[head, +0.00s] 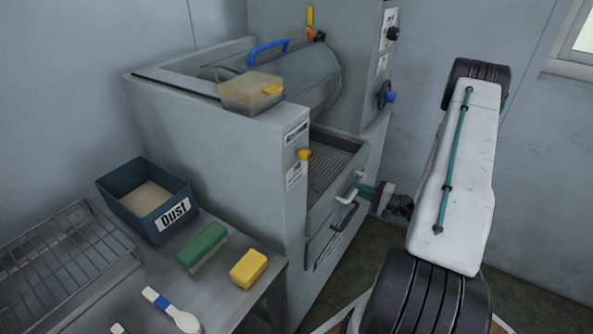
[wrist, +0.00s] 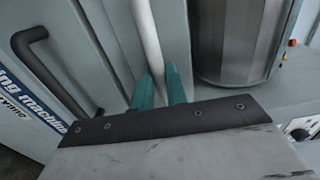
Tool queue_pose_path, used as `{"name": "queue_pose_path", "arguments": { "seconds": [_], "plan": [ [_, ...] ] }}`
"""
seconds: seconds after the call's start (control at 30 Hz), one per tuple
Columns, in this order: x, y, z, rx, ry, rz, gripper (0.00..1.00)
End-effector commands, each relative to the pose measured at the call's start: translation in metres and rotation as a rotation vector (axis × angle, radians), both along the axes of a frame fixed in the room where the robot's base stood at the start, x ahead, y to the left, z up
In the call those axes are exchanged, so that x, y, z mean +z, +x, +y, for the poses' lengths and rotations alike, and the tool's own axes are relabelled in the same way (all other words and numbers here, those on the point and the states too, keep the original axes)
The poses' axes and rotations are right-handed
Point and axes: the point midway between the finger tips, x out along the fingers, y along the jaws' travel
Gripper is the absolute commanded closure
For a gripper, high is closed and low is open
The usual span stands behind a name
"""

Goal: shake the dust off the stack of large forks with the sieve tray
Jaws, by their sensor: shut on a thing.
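The sieve tray (head: 333,168) shows as a dark meshed surface in the opening of the grey machine, with a pale bent handle (head: 346,199) at its front. My gripper (head: 364,190) is at this handle, coming from the right. In the wrist view, the teal fingers of my gripper (wrist: 162,88) are shut around a white bar (wrist: 147,40), which appears to be the handle. I cannot make out the stack of large forks in either view.
A blue Dust bin (head: 170,214), a green brush (head: 202,246), a yellow block (head: 248,268) and a wire rack (head: 60,262) are on the left bench. A clear box (head: 250,92) sits on the machine. A dark handle (wrist: 45,70) stands left in the wrist view.

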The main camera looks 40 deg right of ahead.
Motion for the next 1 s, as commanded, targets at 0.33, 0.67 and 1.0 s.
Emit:
{"name": "queue_pose_path", "arguments": {
  "seconds": [0.33,0.67,1.0],
  "plan": [
    [0.0,-0.003,-0.001,-0.003,0.001,0.001,1.0],
    [0.0,-0.059,-0.025,-0.004,0.001,0.001,1.0],
    [0.0,-0.021,-0.008,0.005,0.0,0.001,1.0]
  ]
}}
